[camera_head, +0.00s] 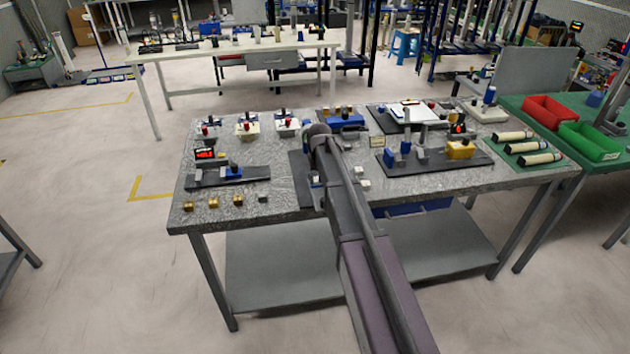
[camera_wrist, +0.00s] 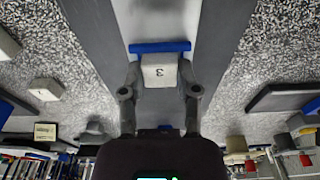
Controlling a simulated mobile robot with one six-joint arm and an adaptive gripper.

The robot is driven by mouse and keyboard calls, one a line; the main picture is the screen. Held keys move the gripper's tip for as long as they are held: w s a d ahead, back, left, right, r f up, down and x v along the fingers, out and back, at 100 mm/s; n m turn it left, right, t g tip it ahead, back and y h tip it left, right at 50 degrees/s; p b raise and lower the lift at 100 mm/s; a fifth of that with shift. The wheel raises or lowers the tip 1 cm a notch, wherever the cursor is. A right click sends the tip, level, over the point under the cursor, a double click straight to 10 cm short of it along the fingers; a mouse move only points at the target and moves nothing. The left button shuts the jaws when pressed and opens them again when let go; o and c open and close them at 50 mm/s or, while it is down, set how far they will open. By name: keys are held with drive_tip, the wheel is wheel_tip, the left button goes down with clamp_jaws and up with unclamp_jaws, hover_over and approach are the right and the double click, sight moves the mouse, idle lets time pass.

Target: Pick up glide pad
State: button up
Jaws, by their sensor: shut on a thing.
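A small whitish block marked "3" (camera_wrist: 160,71), which looks like the glide pad, sits between the two fingers of my gripper (camera_wrist: 161,80) in the wrist view. The fingers are shut on its two sides. A blue bar (camera_wrist: 160,47) lies just beyond the block, over a grey surface. I cannot tell whether the block still touches what is under it. In the head view my arm hides most of the gripper and the block. Two similar whitish blocks (camera_head: 358,171) lie on the speckled table to the right of my arm.
The speckled table (camera_head: 285,188) holds a dark fixture with a blue part (camera_head: 230,173) at left and several brass blocks (camera_head: 213,202) at the front left. A dark plate with blue and yellow parts (camera_head: 435,160) stands at right. Red (camera_head: 549,110) and green (camera_head: 590,140) bins are on the neighbouring bench.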

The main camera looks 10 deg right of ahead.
sight(317, 178)
drive_tip(key=shift+r, duration=0.15)
wheel_tip(317, 178, up, 4)
drive_tip(key=p, duration=0.4)
drive_tip(key=s+p, duration=0.1)
drive_tip(key=s, duration=1.5)
drive_tip(key=shift+a+r, duration=0.35)
drive_tip(key=shift+d, duration=0.1)
